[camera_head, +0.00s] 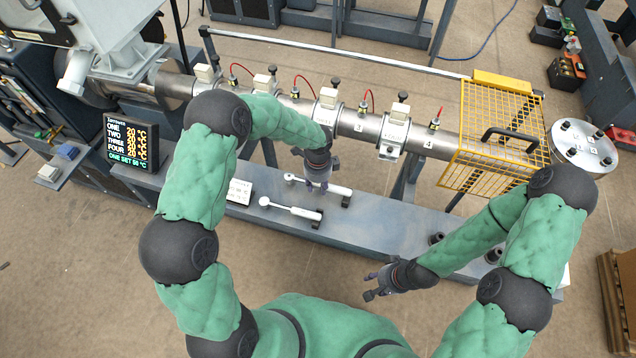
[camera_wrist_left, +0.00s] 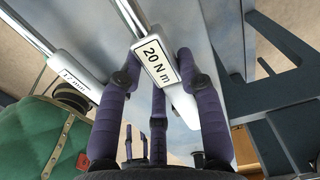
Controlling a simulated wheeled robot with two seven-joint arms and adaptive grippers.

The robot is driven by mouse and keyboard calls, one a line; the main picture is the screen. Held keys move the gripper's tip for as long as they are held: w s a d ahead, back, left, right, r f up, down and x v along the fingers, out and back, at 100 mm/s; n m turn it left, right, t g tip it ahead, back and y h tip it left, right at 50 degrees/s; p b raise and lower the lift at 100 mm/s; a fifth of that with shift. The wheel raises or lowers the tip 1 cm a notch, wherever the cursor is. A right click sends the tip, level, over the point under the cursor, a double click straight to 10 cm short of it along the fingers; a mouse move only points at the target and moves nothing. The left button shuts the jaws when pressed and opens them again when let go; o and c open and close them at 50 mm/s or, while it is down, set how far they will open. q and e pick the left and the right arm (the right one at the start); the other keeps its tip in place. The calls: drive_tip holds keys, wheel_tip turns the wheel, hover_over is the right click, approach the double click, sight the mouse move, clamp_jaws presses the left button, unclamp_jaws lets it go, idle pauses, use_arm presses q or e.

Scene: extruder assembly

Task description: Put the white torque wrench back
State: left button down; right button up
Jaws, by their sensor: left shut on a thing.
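A white torque wrench (camera_head: 339,190) with a silver shaft and a label reading 20 N m lies along the grey bench. My right gripper (camera_head: 368,285) is open and empty, in front of the bench.
The grey bench (camera_head: 395,225) is clear right of the wrenches, with dark cylindrical parts (camera_head: 437,239) near its right end. A white card (camera_head: 239,191) lies left of the wrenches. The extruder barrel (camera_head: 365,123) and yellow guard (camera_head: 500,125) stand behind.

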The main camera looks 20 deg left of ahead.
use_arm(q)
drive_tip(key=shift+f+b, duration=0.65)
drive_tip(key=shift+f, duration=0.4)
idle(0.4)
drive_tip(key=c, duration=0.7)
unclamp_jaws()
drive_tip(key=shift+c, duration=0.2)
wheel_tip(320, 180, up, 12)
drive_tip(key=shift+r, duration=0.1)
drive_tip(key=shift+s, duration=0.1)
